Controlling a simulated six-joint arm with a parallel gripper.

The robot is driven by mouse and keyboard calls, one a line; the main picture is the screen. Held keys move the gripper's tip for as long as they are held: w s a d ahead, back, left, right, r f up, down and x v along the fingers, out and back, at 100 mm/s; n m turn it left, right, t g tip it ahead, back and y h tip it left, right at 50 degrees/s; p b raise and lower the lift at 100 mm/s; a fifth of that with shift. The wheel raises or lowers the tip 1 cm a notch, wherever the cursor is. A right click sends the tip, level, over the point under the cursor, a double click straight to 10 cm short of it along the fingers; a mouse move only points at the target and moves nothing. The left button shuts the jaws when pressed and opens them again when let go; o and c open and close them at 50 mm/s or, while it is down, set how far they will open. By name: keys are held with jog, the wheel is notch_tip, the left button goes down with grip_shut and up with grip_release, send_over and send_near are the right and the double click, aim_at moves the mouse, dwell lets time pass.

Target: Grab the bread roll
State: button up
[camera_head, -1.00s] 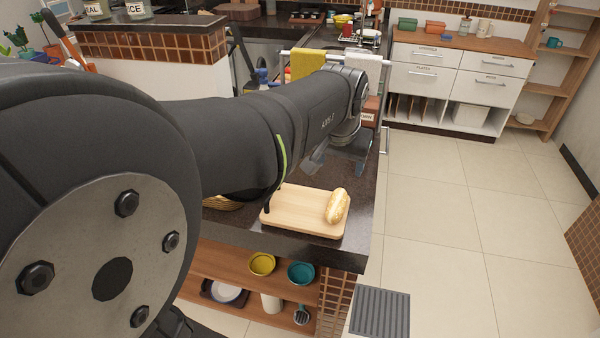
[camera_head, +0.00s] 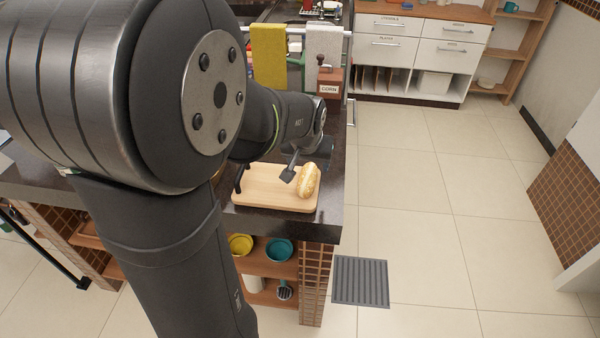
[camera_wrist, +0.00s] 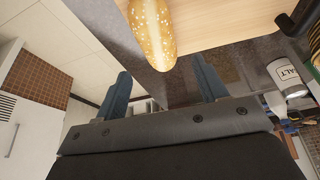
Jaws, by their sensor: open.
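The bread roll (camera_head: 308,181) is oblong and golden. It lies on the right part of the wooden cutting board (camera_head: 262,187), on the dark counter. The wrist view shows the roll (camera_wrist: 152,32) with pale seeds on its crust, its near end just beyond the fingers and between their lines. My gripper (camera_wrist: 160,88) is open and empty, with a blue-grey finger on either side. In the head view my gripper (camera_head: 300,160) is close behind the roll, partly hidden by my arm. I cannot tell whether a finger touches the roll.
A salt container (camera_wrist: 288,78) shows at the right of the wrist view. A dark handle-like object (camera_head: 239,178) is at the board's left edge. Free floor lies right of the counter.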

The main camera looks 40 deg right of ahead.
aim_at(308, 172)
jog(key=shift+a+x, duration=0.15)
jog(key=shift+x, duration=1.1)
jog(key=shift+a+x, duration=0.2)
jog(key=shift+x, duration=1.1)
jog(key=shift+s+f, duration=0.15)
jog(key=c, duration=1.1)
jog(key=shift+o, duration=0.2)
